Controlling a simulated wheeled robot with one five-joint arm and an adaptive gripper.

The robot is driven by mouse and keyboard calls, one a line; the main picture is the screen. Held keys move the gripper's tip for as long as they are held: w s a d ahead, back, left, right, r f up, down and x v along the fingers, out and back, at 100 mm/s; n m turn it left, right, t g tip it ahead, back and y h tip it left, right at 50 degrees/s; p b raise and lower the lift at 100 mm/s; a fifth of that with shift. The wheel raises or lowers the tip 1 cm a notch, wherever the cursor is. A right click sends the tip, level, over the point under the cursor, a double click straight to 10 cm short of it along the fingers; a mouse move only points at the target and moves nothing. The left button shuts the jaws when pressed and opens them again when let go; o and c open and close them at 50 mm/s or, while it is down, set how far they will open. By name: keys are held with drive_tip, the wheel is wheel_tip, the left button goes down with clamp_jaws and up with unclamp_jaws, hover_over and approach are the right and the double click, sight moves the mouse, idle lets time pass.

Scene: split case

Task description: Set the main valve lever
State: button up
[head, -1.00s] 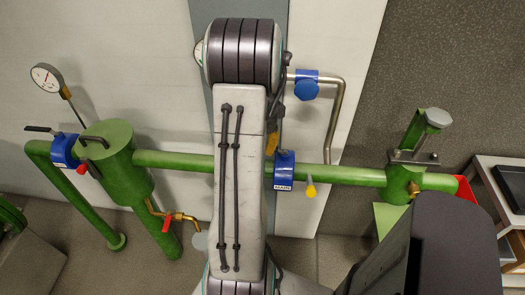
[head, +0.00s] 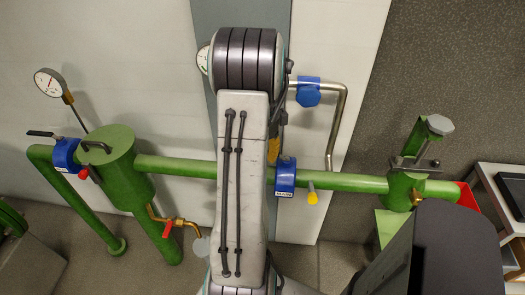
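The main valve (head: 285,180) is a blue body with a small label, on the green horizontal pipe (head: 345,183) just right of my arm in the head view. Its lever has a yellow end (head: 312,198) that hangs just below the pipe, right of the blue body. My arm's pale link covers the middle of the picture and passes close to the valve's left edge. My gripper cannot be made out; it is hidden behind the arm or out of frame. Whether anything touches the lever cannot be seen.
Another blue valve (head: 308,92) sits above on a bent metal pipe. At left are a green tank (head: 118,170), a gauge (head: 50,83) and a blue valve with a black lever (head: 66,153). A clamped green fitting (head: 405,180) and a table (head: 485,185) stand at right.

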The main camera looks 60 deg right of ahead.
drive_tip(key=o, duration=0.4)
drive_tip(key=shift+r, duration=0.15)
drive_tip(key=shift+d, duration=0.1)
drive_tip(key=shift+r, duration=0.1)
wheel_tip(320, 180, up, 12)
idle(0.4)
idle(0.7)
